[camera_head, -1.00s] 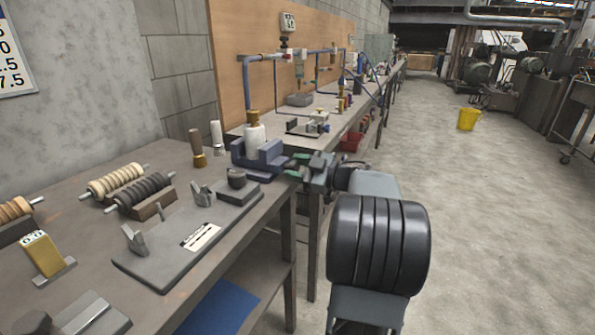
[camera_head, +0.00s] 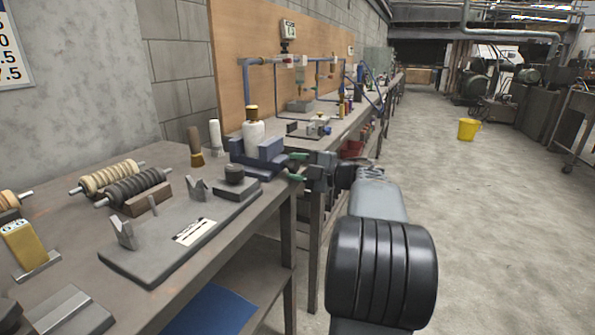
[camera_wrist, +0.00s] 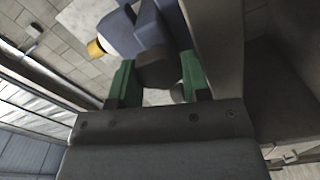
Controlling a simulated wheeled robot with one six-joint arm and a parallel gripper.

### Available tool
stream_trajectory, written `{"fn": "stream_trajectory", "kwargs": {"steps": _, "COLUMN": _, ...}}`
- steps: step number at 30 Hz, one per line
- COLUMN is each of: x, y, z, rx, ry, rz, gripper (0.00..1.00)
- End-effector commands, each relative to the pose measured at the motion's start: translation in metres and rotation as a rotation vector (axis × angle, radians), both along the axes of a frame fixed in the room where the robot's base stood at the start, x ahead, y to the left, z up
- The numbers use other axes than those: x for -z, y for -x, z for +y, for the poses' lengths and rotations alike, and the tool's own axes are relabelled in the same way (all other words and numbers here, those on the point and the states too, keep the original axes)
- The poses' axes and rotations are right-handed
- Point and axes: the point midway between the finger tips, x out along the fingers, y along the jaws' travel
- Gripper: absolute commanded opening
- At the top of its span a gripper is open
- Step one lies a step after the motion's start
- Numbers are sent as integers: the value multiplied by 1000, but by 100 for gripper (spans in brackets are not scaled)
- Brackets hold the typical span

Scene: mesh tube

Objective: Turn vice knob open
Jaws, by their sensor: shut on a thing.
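The blue vice (camera_head: 270,150) stands at the right edge of the near bench and has a white cylinder with a brass top (camera_head: 253,132) between its jaws. In the wrist view, the blue body of the vice (camera_wrist: 168,22) is at the top. A dark vice knob (camera_wrist: 157,69) sits between the two green fingers of my gripper (camera_wrist: 156,80), which is shut on it. In the head view, my gripper (camera_head: 297,167) is at the right side of the vice, and the knob is too small to make out there.
A grey plate with upright brackets (camera_head: 150,262) lies on the near bench, left of the vice. Roller-like parts (camera_head: 135,187) lie behind it. A brass-ended brush (camera_head: 195,150) stands left of the vice. The floor to the right is open, with a yellow bucket (camera_head: 468,129) farther off.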

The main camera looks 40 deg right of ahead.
Motion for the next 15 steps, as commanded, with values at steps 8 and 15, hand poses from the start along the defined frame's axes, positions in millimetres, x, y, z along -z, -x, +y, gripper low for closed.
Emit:
{"fn": "stream_trajectory", "kwargs": {"steps": 8, "x": 0, "y": 0, "z": 0, "rx": 0, "ry": 38, "rz": -22, "gripper": 20}}
{"fn": "stream_trajectory", "kwargs": {"steps": 15, "x": 0, "y": 0, "z": 0, "rx": 0, "ry": 42, "rz": -24, "gripper": 20}}
